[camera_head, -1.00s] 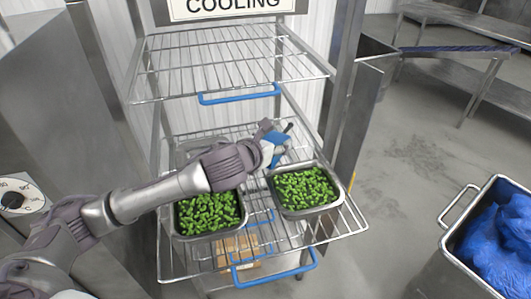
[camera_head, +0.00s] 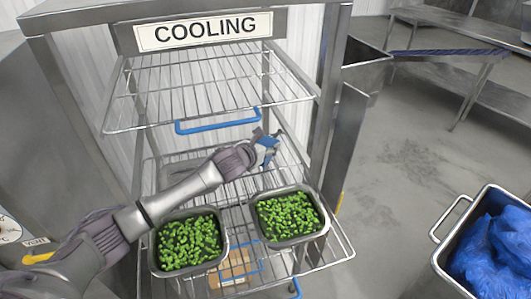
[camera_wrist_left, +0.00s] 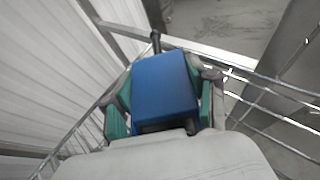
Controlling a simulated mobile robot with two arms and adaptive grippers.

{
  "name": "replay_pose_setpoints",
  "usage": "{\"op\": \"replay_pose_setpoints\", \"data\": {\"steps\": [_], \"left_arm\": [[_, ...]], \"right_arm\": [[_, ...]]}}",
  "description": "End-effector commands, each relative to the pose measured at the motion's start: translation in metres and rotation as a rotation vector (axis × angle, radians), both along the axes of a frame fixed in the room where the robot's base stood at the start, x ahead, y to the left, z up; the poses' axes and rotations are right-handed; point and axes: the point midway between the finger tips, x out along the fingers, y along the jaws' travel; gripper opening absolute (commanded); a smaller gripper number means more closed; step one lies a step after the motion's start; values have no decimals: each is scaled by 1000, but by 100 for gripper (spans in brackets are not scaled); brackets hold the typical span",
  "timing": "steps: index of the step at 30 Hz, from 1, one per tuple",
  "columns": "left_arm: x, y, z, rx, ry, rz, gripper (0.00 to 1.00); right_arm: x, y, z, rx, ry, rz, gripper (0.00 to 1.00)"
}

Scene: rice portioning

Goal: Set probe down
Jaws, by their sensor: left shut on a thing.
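The probe (camera_wrist_left: 166,88) is a blue block with a short dark stem; in the left wrist view it sits between the green-padded fingers of my left gripper (camera_wrist_left: 165,105). In the head view the blue probe (camera_head: 268,143) shows at the tip of my left arm. My left gripper (camera_head: 262,150) is shut on it, above the rear part of the lower wire shelf (camera_head: 335,252), behind the two trays. I cannot tell whether the probe touches the shelf. My right gripper is not in view.
Two metal trays of green vegetables, the left tray (camera_head: 155,262) and the right tray (camera_head: 322,228), stand at the front of the lower shelf. An empty upper wire shelf (camera_head: 210,85) is above, under the COOLING sign (camera_head: 206,31). A bin (camera_head: 445,255) with a blue liner stands at right.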

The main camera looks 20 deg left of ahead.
Motion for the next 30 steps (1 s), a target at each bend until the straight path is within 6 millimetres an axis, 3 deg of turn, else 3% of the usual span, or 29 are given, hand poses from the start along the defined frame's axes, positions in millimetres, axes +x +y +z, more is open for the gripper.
{"op": "replay_pose_setpoints", "data": {"steps": [3, 7, 12, 19, 20, 21, 24, 30], "left_arm": [[-1, -1, -17, -2, 6, 0, 14], [-1, -1, -34, -1, 5, 1, 14], [-1, 0, -38, 1, 0, -1, 14], [-1, 0, -41, 2, 1, -2, 14], [-1, 0, -41, 2, 2, -1, 61], [-1, 0, -41, 2, 2, -1, 68], [-1, 0, -41, 2, 2, -1, 83], [-1, 0, -41, 1, 2, 0, 83]], "right_arm": [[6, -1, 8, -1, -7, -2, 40], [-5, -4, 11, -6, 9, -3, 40], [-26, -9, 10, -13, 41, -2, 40], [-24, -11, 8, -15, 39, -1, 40], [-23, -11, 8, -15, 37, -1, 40], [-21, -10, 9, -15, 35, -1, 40], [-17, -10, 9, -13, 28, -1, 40], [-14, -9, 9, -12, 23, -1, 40]]}}
